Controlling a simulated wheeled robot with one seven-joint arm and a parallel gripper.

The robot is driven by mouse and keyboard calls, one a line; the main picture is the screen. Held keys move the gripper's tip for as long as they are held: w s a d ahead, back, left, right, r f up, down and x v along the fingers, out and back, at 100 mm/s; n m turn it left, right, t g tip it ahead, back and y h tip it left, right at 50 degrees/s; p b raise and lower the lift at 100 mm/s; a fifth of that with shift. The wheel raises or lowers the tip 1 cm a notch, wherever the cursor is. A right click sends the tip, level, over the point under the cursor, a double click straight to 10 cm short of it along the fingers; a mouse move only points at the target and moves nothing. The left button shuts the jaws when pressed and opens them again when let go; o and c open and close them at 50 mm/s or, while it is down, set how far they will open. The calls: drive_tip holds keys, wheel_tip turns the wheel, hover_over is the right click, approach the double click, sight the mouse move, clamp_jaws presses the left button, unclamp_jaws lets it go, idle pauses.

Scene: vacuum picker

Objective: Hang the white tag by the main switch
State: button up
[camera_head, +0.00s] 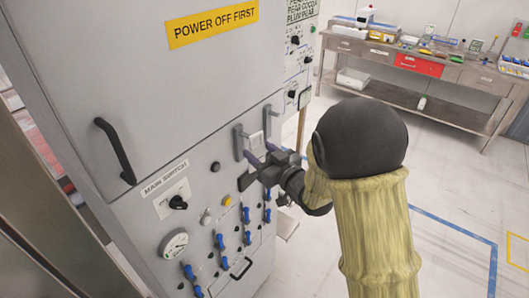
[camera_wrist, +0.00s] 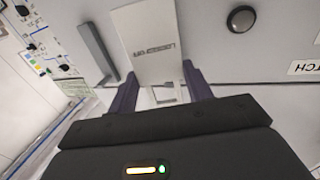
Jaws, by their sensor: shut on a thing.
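The white tag (camera_wrist: 150,45) is in my gripper (camera_wrist: 162,92), with a dark purple finger on each side of it. The tag bears small print and has a cut-out near my gripper's end. In the head view the tag (camera_head: 256,141) stands at the cabinet face between two grey upright brackets (camera_head: 239,143). My gripper (camera_head: 262,157) reaches it from the front. I cannot tell whether the tag still touches its holder. The main switch (camera_head: 178,202), a black knob on a light plate under its "MAIN SWITCH" label (camera_head: 165,178), is lower left of my gripper.
A black door handle (camera_head: 115,150), a gauge (camera_head: 174,244) and several blue valves (camera_head: 220,241) are on the cabinet (camera_head: 200,90). A black round button (camera_wrist: 240,18) is right of the tag. A workbench (camera_head: 420,66) stands behind, with clear floor before it.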

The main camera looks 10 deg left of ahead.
drive_tip(key=shift+w+a+p, duration=0.3)
drive_tip(key=shift+a, duration=0.5)
drive_tip(key=shift+w+a+p, duration=0.3)
drive_tip(key=shift+a, duration=0.5)
drive_tip(key=shift+w+a+f+b, duration=0.1)
drive_tip(key=shift+a+f+b, duration=0.05)
drive_tip(key=shift+f+b, duration=0.2)
drive_tip(key=shift+w+a+f+b, duration=0.15)
drive_tip(key=shift+a+b, duration=0.2)
drive_tip(key=shift+b, duration=0.2)
drive_tip(key=o, duration=1)
drive_tip(key=b+v, duration=0.7)
drive_tip(key=v, duration=1)
drive_tip(key=shift+s+d, duration=0.2)
